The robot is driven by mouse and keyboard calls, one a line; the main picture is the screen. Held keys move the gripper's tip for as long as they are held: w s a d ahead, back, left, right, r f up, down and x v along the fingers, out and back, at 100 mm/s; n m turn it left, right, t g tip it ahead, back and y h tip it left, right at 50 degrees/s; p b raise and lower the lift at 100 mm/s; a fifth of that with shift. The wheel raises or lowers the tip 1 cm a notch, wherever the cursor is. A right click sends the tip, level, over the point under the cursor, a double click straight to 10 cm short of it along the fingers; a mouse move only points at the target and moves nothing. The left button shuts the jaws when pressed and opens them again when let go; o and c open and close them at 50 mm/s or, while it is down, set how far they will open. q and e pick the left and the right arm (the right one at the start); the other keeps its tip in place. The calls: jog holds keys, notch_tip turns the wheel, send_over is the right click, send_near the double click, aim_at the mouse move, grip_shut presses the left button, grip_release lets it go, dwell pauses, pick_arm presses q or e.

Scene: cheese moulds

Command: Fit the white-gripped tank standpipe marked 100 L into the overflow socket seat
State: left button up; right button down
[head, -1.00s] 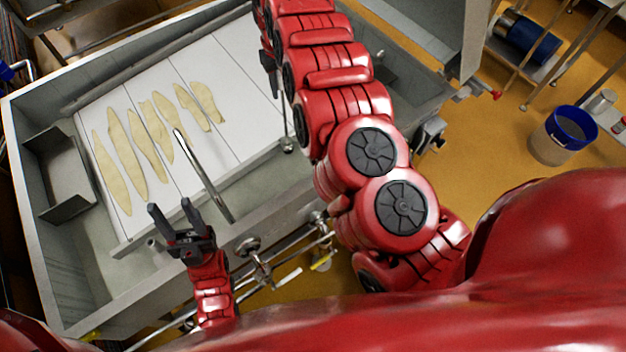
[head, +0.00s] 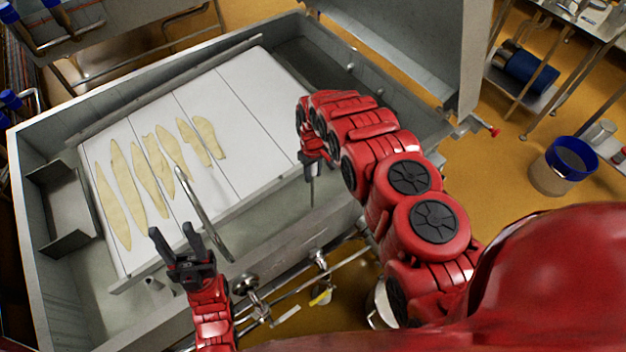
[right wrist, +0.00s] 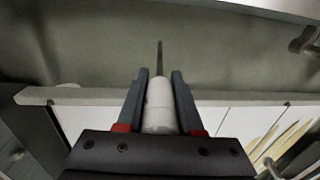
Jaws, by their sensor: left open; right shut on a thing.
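My right gripper (head: 313,172) is shut on the white grip of a standpipe (right wrist: 158,105). In the right wrist view the grip lies between the two fingers and a thin dark rod extends beyond it. In the head view the thin standpipe (head: 312,193) points down from the gripper, over the tank's right part near its front wall. No marking is readable. I cannot make out the overflow socket seat.
The large grey tank (head: 60,290) holds a white slatted board (head: 235,90) with several pale strips (head: 132,185). A slanting metal pipe (head: 208,220) rises near my left gripper. Valves and pipes (head: 320,262) line the tank's front. A blue-rimmed bucket (head: 565,170) stands right.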

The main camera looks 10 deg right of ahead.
aim_at(312, 191)
notch_tip(312, 191, down, 4)
jog(key=shift+f, duration=0.1)
dwell(0.4)
jog(key=c, duration=0.6)
grip_release()
jog(key=shift+o, duration=0.2)
